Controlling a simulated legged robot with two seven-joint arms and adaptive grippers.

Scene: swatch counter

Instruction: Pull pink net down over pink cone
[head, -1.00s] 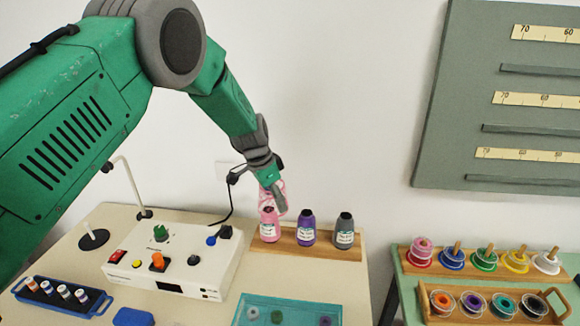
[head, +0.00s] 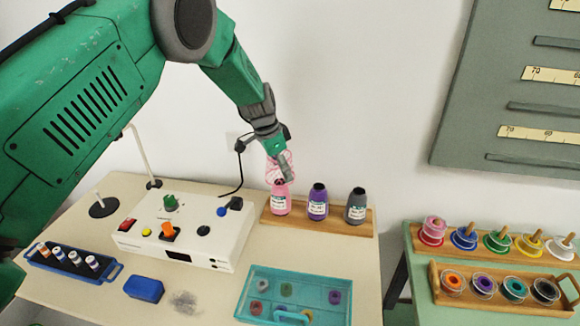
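The pink cone (head: 281,203), with a white label, stands upright at the left end of the wooden rack at the back of the counter. The pink net (head: 271,171) is a loose mesh at and above the cone's dark top, around my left gripper's fingers. The cone's labelled body is bare of net. My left gripper (head: 283,167) points down just above the cone top, within the net. Its fingers overlap and are small, so their opening and their grip on the net are unclear. My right gripper is not in view.
Purple (head: 318,203) and grey (head: 356,207) cones stand right of the pink one on the wooden rack (head: 338,226). A white control box (head: 222,248) sits close left. A teal tray (head: 336,310) lies in front. A side table with spools (head: 463,240) stands right.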

